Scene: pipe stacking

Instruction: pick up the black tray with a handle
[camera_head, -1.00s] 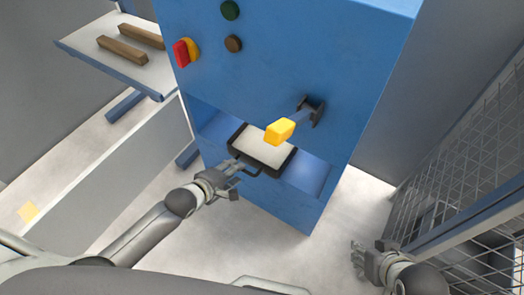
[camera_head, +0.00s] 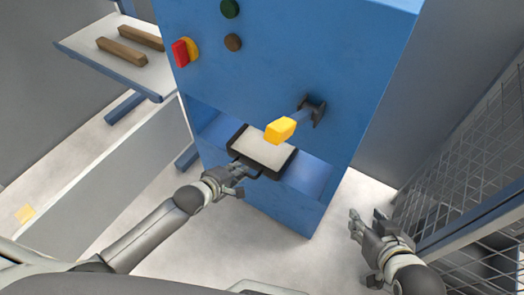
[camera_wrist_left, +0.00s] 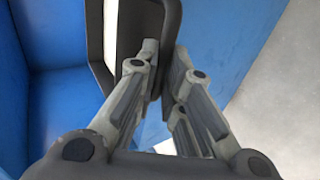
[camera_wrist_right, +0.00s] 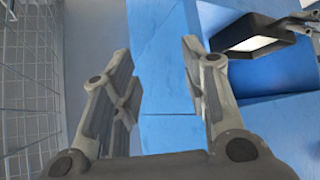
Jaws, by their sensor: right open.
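The black tray (camera_head: 287,163) has a pale inside and a loop handle at its front. It sits in the opening of the blue machine. My left gripper (camera_head: 246,172) is at the handle. In the left wrist view its fingers (camera_wrist_left: 166,52) lie on either side of the dark handle bar (camera_wrist_left: 172,22), close against it, with a much narrower gap than the right fingers. My right gripper (camera_head: 355,222) is open and empty, away from the tray. In the right wrist view its fingers (camera_wrist_right: 158,52) are apart, and the tray (camera_wrist_right: 235,35) shows at upper right.
The blue machine (camera_head: 290,60) has buttons, a red and yellow switch (camera_head: 186,51) and a yellow-ended lever (camera_head: 280,131) above the tray. A side table (camera_head: 85,45) with two brown bars stands at left. A wire mesh fence (camera_head: 470,150) is close to my right arm.

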